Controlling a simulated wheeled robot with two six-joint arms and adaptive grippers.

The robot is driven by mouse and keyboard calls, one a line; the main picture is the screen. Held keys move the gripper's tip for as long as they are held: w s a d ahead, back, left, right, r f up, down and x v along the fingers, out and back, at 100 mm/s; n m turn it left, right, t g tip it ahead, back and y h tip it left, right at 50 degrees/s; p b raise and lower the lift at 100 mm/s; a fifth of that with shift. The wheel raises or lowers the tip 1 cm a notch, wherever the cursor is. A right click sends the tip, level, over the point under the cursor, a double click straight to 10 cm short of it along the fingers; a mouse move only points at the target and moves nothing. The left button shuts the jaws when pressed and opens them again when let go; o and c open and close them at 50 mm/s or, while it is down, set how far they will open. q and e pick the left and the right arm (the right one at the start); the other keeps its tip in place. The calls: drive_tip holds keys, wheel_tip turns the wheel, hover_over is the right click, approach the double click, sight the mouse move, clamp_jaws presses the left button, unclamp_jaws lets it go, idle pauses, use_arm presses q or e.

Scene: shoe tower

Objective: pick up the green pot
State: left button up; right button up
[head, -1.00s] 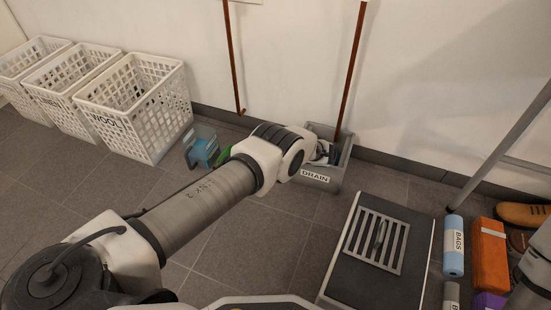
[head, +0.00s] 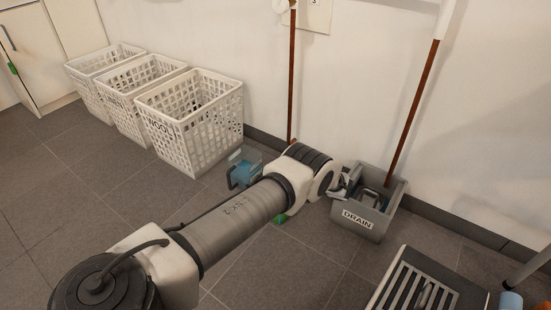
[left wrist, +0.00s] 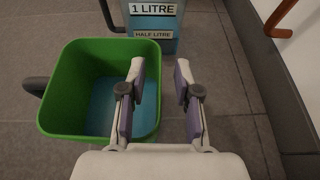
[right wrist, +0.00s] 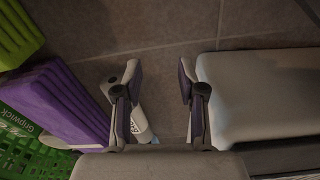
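The green pot (left wrist: 73,129) stands on the floor in the left wrist view, open at the top, with blue inside and a dark handle (left wrist: 36,87) at its left. In the head view only a green bit of it (head: 281,218) shows below my left arm. My left gripper (left wrist: 160,88) is open over the pot's right rim, one finger above the inside and the other beyond the wall. Whether either touches the pot I cannot tell. My right gripper (right wrist: 157,88) is open and empty, above the floor.
A blue jug (head: 243,170), labelled 1 LITRE in the left wrist view (left wrist: 153,20), stands beside the pot. A grey DRAIN bin (head: 366,222) is to the right, white baskets (head: 191,125) to the left. Purple block (right wrist: 61,103), green crate (right wrist: 35,134) and grey bench (right wrist: 258,95) flank my right gripper.

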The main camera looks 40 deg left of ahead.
use_arm(q)
clamp_jaws()
drive_tip(key=shift+r, duration=0.1)
